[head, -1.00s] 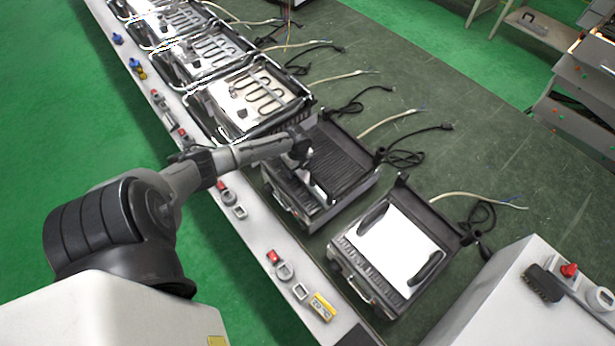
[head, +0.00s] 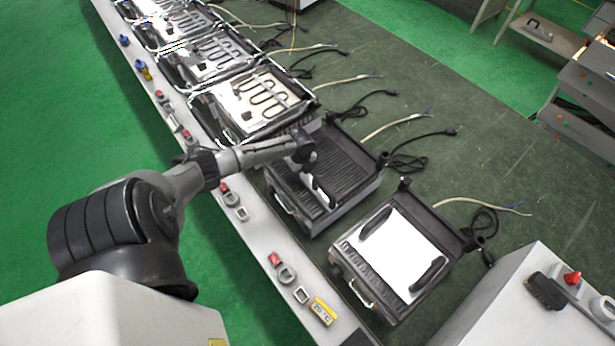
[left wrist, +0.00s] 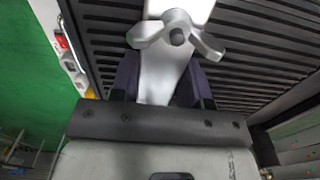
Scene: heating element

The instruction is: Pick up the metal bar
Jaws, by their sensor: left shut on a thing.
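The silver metal bar (left wrist: 165,75) is between the dark fingers of my left gripper (left wrist: 160,85) in the left wrist view. Its far end carries a part with rounded wings and a dark centre. In the head view the bar (head: 322,190) shows below my left gripper (head: 308,172), over the black ribbed plate of an open grill (head: 345,160). The gripper is shut on the bar. I cannot tell whether the bar touches the ribbed plate. My right gripper is not in view.
A grill with a white sheet (head: 402,250) stands nearer, and grills with exposed heating coils (head: 265,95) stand farther up the line. Cables lie to their right. A grey ledge (head: 255,235) with switches runs along the left. A grey cabinet (head: 510,300) stands at lower right.

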